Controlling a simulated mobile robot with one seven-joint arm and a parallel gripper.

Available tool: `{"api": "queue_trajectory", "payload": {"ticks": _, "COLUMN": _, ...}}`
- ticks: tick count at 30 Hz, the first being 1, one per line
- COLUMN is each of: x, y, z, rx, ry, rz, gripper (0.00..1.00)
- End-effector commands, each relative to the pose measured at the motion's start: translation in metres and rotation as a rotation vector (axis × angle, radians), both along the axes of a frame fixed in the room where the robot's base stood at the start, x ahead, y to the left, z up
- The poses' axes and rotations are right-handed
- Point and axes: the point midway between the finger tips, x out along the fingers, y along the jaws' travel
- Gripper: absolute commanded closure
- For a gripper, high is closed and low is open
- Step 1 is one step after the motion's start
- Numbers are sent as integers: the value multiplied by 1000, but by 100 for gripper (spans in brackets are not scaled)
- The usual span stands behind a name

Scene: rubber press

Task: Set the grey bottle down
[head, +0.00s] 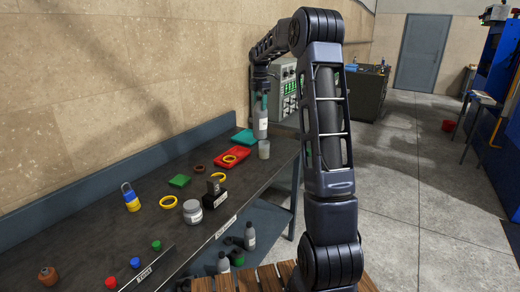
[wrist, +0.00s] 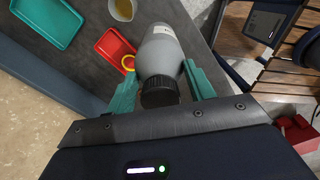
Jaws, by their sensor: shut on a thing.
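The grey bottle (head: 261,124) has a pale label and a black cap. It hangs upright at the far end of the dark bench (head: 130,235). My gripper (head: 262,103) is shut on it from above, near the cap. In the wrist view the bottle (wrist: 160,50) sits between the two teal fingers of my gripper (wrist: 158,80). In the head view the bottle's base appears just above a pale cup (head: 264,150). The gap between the base and the bench top cannot be told exactly.
A white jar (head: 193,213) and a black block (head: 215,198) stand nearer. The bench edge is close on the right.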

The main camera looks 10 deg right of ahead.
Motion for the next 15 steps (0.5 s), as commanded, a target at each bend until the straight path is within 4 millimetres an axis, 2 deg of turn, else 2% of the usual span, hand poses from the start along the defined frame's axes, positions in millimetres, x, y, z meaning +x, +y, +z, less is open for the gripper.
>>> {"api": "queue_trajectory", "payload": {"ticks": 3, "x": 0, "y": 0, "z": -25, "rx": 0, "ry": 3, "rz": 0, "gripper": 100}}
{"api": "queue_trajectory", "payload": {"ticks": 15, "x": -1, "y": 1, "z": -105, "rx": 0, "ry": 2, "rz": 0, "gripper": 100}}
